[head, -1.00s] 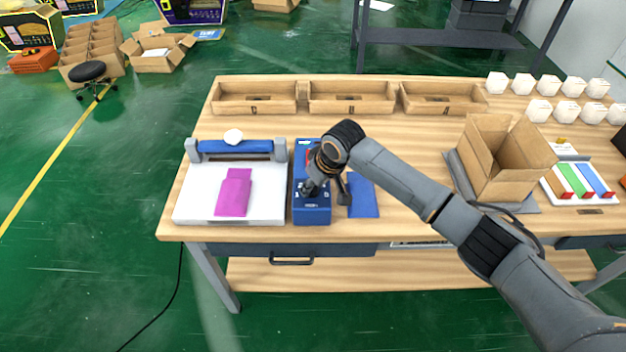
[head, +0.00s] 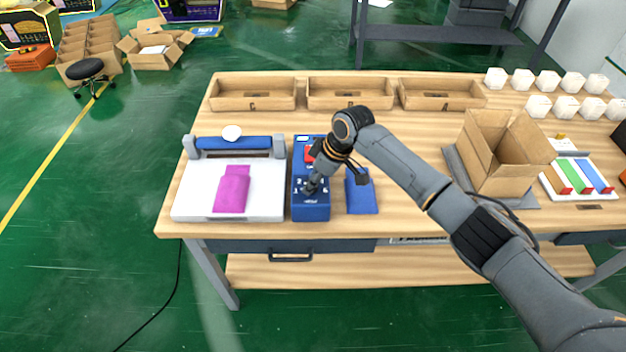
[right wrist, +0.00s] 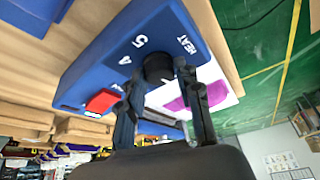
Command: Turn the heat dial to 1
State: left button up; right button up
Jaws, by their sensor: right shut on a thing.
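The blue control box (head: 311,208) stands on the table, right of the white sealing machine (head: 190,204). The box also shows in the right wrist view (right wrist: 105,58), with printed numbers, the word HEAT and a red switch (right wrist: 102,100). The black heat dial (right wrist: 158,67) sits on its face. My right gripper (head: 309,188) comes down from the right onto the dial. In the right wrist view its fingers (right wrist: 165,75) are closed on the dial's two sides. The dial's pointer is hidden, so its setting cannot be read. My left gripper is not in view.
A magenta pouch (head: 232,190) lies on the white machine. A blue pouch (head: 361,196) lies just right of the control box. An open cardboard box (head: 497,160) stands farther right. Wooden trays (head: 252,95) line the back edge.

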jog(key=o, duration=1.2)
jog(key=shift+c, duration=0.2)
jog(key=v, duration=1.2)
jog(key=shift+f, duration=0.15)
